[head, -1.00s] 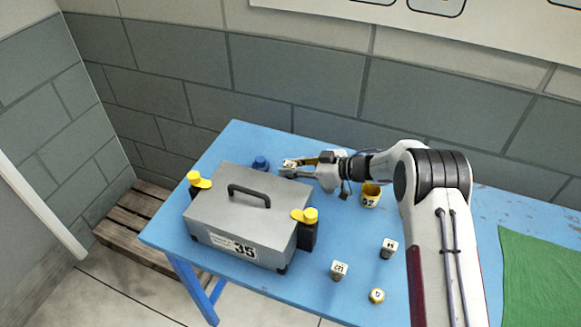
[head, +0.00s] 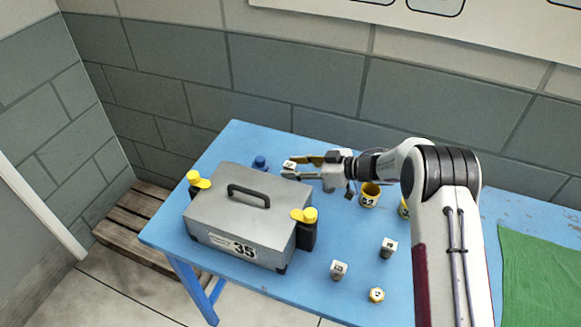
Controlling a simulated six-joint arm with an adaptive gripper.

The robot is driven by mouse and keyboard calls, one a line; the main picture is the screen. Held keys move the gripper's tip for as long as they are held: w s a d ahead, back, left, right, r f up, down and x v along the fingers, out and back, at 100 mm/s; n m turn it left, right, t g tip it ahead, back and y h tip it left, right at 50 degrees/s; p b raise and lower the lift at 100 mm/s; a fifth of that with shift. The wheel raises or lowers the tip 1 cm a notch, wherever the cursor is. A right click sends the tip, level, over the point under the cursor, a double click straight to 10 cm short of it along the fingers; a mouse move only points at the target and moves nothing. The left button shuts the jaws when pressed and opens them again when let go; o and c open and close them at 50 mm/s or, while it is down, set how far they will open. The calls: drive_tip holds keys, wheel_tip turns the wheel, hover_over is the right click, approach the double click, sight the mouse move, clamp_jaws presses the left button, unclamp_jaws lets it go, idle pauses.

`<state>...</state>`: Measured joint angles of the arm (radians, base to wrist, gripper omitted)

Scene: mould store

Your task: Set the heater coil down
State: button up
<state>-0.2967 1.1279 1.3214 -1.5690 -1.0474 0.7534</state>
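A small pale block with a dark-marked label (head: 289,164), which may be the heater coil, is at the back of the blue table, behind the grey case. My gripper (head: 293,167) reaches in from the right, with its fingertips at the block's near end. The fingers look spread, one behind and one in front, with a gap between them. The block's underside is hidden, so I cannot tell for certain that it rests on the table.
The grey case (head: 235,207) with yellow-topped black side pieces stands in front. A blue item (head: 261,163) is left of the block. A green cloth (head: 540,275) lies right.

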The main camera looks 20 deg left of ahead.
wheel_tip(320, 180, up, 8)
drive_tip(key=d, duration=0.1)
drive_tip(key=shift+f, duration=0.25)
idle(0.9)
